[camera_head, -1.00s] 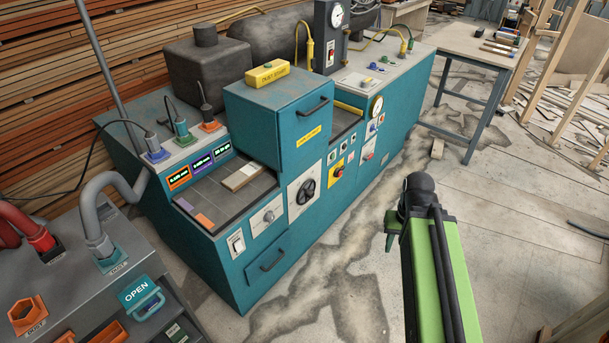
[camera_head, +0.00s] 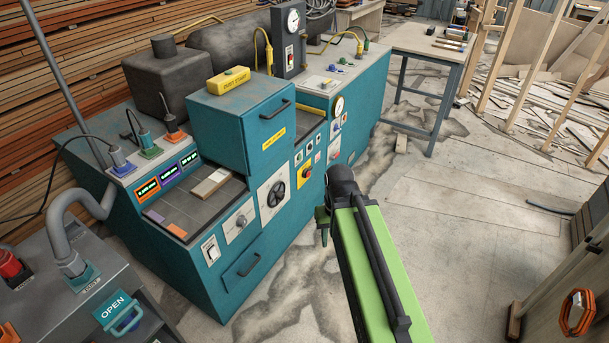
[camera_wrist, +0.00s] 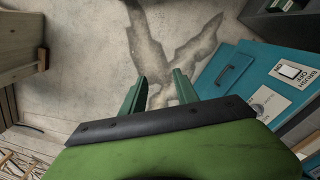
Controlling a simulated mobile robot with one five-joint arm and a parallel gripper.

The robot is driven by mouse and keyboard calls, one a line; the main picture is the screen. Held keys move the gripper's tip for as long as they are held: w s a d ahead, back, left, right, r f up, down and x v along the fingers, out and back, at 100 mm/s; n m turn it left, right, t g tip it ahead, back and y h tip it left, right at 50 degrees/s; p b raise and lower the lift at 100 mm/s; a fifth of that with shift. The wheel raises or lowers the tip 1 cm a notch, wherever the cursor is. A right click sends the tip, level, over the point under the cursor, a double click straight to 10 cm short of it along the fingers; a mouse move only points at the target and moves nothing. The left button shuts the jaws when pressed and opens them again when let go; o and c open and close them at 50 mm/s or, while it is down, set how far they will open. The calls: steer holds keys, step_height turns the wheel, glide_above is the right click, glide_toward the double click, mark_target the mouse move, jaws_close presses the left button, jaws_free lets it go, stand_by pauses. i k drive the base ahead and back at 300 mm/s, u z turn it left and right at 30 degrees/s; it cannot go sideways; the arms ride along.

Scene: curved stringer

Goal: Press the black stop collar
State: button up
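I cannot pick out a part that is surely the black stop collar. The teal machine (camera_head: 215,270) carries a black round handwheel (camera_head: 275,194) on a white plate on its front, which may or may not be it. My green arm reaches in from the bottom of the head view. My gripper (camera_head: 323,226) hangs in front of the machine, to the right of the handwheel in the picture, and touches nothing visible. In the wrist view, its two green fingers (camera_wrist: 158,92) stand apart with only floor between them. The teal machine's front shows at the right there.
A grey bench with an OPEN sign (camera_head: 115,308) stands at the lower left. A work table (camera_head: 425,45) is behind, at the upper right. A wooden cabinet with an orange part (camera_head: 576,312) is at the right edge. The cracked concrete floor (camera_head: 470,230) between is clear.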

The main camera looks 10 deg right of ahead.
mark_target(306, 169)
steer(key=u, duration=0.2)
steer(key=k, duration=0.15)
steer(key=u, duration=3.15)
steer(key=k, duration=1.25)
steer(key=z, duration=2.2)
steer(key=i, duration=1.05)
steer(key=u, duration=0.1)
